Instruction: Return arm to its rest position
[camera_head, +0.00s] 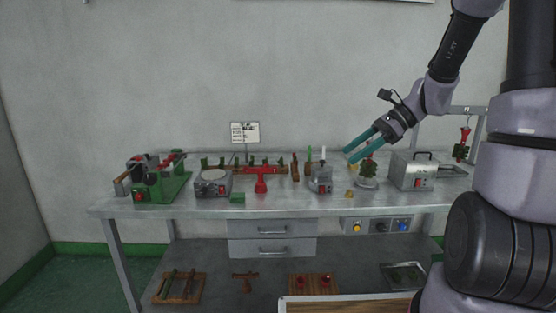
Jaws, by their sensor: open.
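My gripper (358,146) is at the right of the view, in front of or above the back right part of the metal workbench (130,207). Its two teal fingers are spread apart and point left and a little down. Nothing shows between them. The fingertips appear above a small dark green and red piece on a light base (367,176); I cannot tell the exact gap. My arm reaches in from the upper right, bent at the elbow.
A green machine (160,185), a round-topped device (212,184), a red stand (261,182) and a grey box with a handle (412,171) stand on the bench. A hanging red and green piece (461,145) is at the right. The wall above the bench's left half is clear.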

